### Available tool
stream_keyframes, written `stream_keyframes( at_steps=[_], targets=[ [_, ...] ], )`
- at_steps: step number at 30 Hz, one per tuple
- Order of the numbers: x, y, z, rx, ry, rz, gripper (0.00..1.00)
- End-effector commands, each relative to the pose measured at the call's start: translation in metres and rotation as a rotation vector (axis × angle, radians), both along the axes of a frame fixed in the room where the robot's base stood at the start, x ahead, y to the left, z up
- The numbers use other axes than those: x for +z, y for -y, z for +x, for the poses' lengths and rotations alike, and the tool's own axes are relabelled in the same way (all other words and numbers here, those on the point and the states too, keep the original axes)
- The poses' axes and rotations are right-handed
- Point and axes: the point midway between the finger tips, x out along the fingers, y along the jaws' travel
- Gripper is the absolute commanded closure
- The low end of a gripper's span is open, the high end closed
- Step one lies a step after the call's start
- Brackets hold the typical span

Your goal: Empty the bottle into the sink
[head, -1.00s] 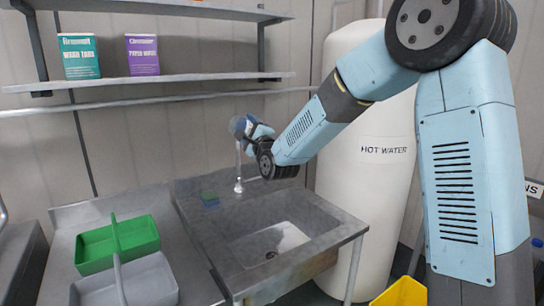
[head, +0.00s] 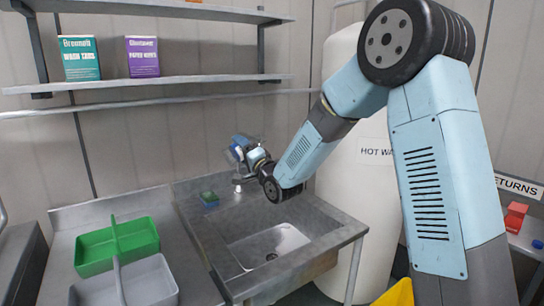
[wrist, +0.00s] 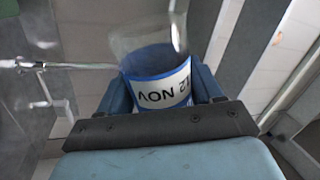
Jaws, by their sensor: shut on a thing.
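My gripper (head: 241,150) is shut on a bottle, above the back edge of the sink (head: 312,222) by the wall. In the wrist view the bottle (wrist: 165,88) sits between the two blue fingers. It has a clear wall and a white label with blue edges; its date lettering reads upside down. In the head view the bottle is small and mostly covered by the gripper, so its tilt and contents cannot be told. The sink's basin (head: 283,240) is empty, with a dark drain, and lies in front of and right of my gripper.
The tap base (head: 238,188) stands just below my gripper. A green and blue sponge (head: 209,199) lies on the sink's back left corner. Green (head: 117,243) and grey (head: 145,284) caddies stand left. A white hot water tank (head: 345,165) stands right, behind my arm.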

Motion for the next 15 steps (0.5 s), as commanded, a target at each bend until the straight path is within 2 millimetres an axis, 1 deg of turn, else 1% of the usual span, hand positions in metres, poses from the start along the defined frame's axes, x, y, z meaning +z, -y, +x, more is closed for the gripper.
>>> stream_keyframes(
  at_steps=[6, 15],
  targets=[
    [-0.018, 0.005, 0.004, -0.001, 0.106, -0.161, 0.66],
    [-0.038, 0.013, 0.010, -0.002, 0.260, -0.385, 0.66]
  ],
)
